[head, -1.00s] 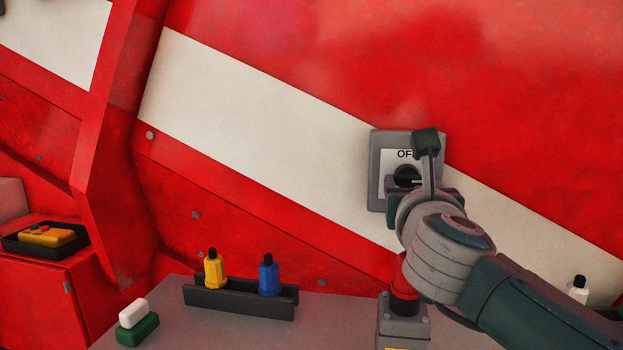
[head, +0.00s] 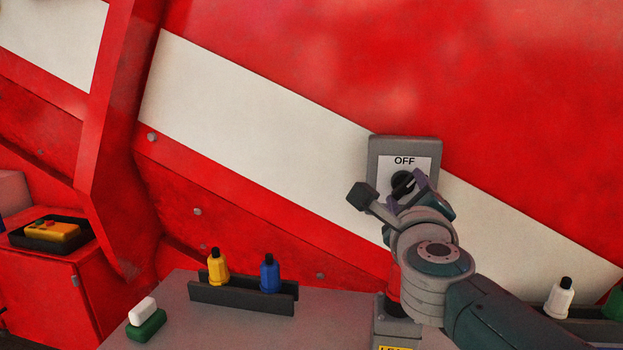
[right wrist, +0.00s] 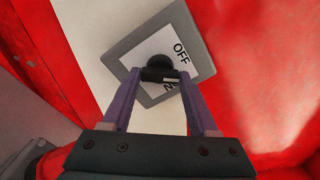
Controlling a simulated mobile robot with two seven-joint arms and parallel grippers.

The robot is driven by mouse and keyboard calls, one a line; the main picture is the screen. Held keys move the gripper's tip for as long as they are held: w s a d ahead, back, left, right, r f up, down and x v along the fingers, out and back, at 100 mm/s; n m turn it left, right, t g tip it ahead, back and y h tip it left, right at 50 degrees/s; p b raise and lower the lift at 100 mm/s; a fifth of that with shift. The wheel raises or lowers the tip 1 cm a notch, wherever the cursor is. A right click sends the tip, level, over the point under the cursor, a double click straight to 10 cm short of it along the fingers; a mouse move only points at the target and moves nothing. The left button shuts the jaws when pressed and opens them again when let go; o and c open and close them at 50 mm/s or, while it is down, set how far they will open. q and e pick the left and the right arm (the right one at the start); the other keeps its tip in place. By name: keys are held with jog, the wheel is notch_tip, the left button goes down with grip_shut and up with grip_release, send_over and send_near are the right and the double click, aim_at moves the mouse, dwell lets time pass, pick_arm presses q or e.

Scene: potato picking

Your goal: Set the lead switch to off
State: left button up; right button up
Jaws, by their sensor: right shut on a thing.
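The switch is a grey box (head: 436,152) on the red and white wall, with a white plate marked OFF at its top. Its black knob (head: 403,180) sits at the middle, its bar slanting from lower left to upper right. My right gripper (head: 408,187) is shut on the knob bar. In the right wrist view the purple fingers (right wrist: 160,76) stand on either side of the black knob (right wrist: 158,62). The switch box (right wrist: 120,50) looks turned there, with OFF and part of another word showing. Its lower plate is partly hidden. My left gripper is out of view.
Below, a grey table (head: 240,325) bears a dark rack (head: 240,298) with a yellow bottle (head: 217,268) and a blue bottle (head: 269,275). A white and green block pair (head: 146,322) lies left. A red-topped grey post (head: 396,330) stands under my right arm. A white bottle (head: 560,298) stands right.

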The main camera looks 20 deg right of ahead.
jog(key=n+p, duration=0.1)
jog(key=n, duration=0.3)
jog(key=shift+r+n+p, duration=0.1)
jog(key=shift+n+p, duration=0.6)
jog(key=shift+n, duration=1.1)
jog(key=o, duration=1.4)
